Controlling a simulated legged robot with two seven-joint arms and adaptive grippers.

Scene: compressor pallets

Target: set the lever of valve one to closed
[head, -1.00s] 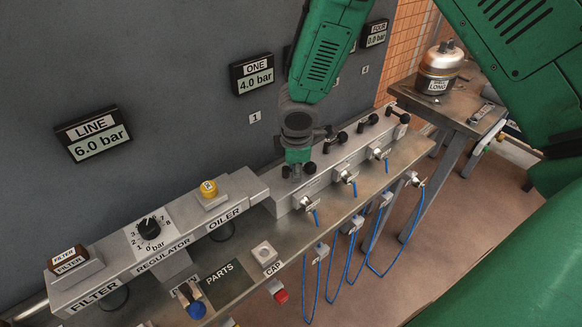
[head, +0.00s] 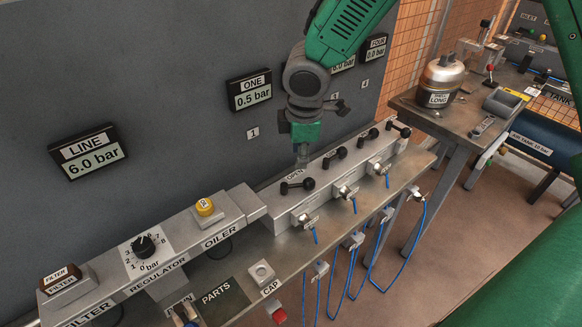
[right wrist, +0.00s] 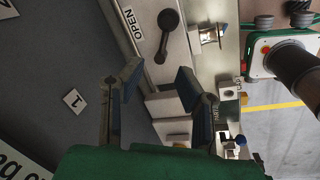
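The black lever of valve one (head: 297,186) sits on the near-left end of the grey manifold block (head: 290,213), beside a label reading OPEN. It lies across the view, at a different angle from the levers farther along. The ONE display (head: 250,92) reads 0.5 bar. My right gripper (head: 303,163) hangs above and behind this lever, apart from it. In the right wrist view my right gripper (right wrist: 158,85) has its fingers spread with nothing between them, and the lever (right wrist: 166,38) shows beyond them. My left gripper is not in view.
More levers (head: 336,157) stand along the block to the right, with blue hoses (head: 355,255) hanging in front. The regulator (head: 146,246) and oiler (head: 205,207) stand at left. The LINE display (head: 90,155) reads 6.0 bar. A LONG vessel (head: 440,80) is on a table at right.

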